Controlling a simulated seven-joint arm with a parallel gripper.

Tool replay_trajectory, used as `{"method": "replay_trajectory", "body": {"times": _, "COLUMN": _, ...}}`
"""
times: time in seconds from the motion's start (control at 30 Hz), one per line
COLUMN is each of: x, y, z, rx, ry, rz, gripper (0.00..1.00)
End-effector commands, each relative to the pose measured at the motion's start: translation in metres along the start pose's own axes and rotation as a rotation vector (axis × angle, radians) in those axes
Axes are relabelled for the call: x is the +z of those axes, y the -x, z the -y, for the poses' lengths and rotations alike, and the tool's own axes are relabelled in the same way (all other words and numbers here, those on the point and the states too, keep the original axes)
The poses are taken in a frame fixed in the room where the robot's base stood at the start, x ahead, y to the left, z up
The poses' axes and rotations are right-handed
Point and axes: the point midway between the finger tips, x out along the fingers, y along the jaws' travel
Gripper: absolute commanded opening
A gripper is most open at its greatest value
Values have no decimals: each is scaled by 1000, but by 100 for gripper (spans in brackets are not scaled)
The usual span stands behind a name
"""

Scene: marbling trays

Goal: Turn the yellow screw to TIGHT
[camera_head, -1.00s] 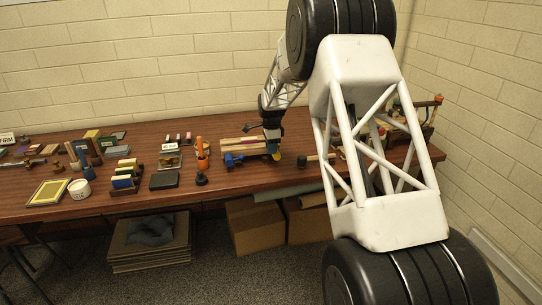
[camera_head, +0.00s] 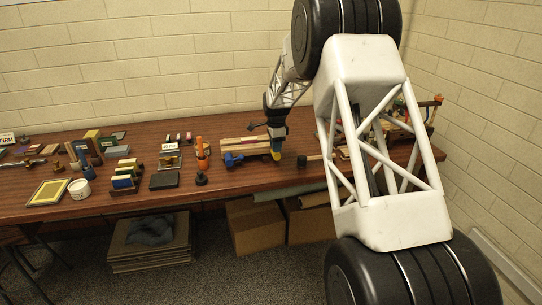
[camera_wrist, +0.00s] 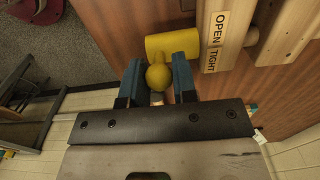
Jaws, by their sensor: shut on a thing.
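The yellow screw (camera_wrist: 172,46) shows in the wrist view as a thick yellow bar with a round knob (camera_wrist: 158,78) at its near end. My gripper (camera_wrist: 157,70) is shut on it, with one blue finger on each side of the knob. A label plate reading OPEN and TIGHT (camera_wrist: 214,42) is on the wood to the right of the screw. I cannot tell which word the screw points to. In the head view my gripper (camera_head: 277,145) reaches down to the yellow screw (camera_head: 276,156) at the front end of the wooden press (camera_head: 240,146).
A blue screw (camera_head: 232,160) sits on the press to the left. A dark mallet-like tool (camera_head: 312,158) lies to the right. An orange bottle-like thing (camera_head: 201,148) and a dark pad (camera_head: 164,180) stand further left. The table's front edge is close by.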

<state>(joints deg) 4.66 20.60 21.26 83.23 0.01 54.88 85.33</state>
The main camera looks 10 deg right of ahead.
Motion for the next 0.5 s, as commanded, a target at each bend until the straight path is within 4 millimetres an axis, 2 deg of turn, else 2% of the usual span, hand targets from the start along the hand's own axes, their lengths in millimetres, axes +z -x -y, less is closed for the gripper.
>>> {"method": "replay_trajectory", "body": {"times": 0.5, "x": -8, "y": -1, "z": 0, "rx": 1, "ry": -1, "rz": -1, "gripper": 6}}
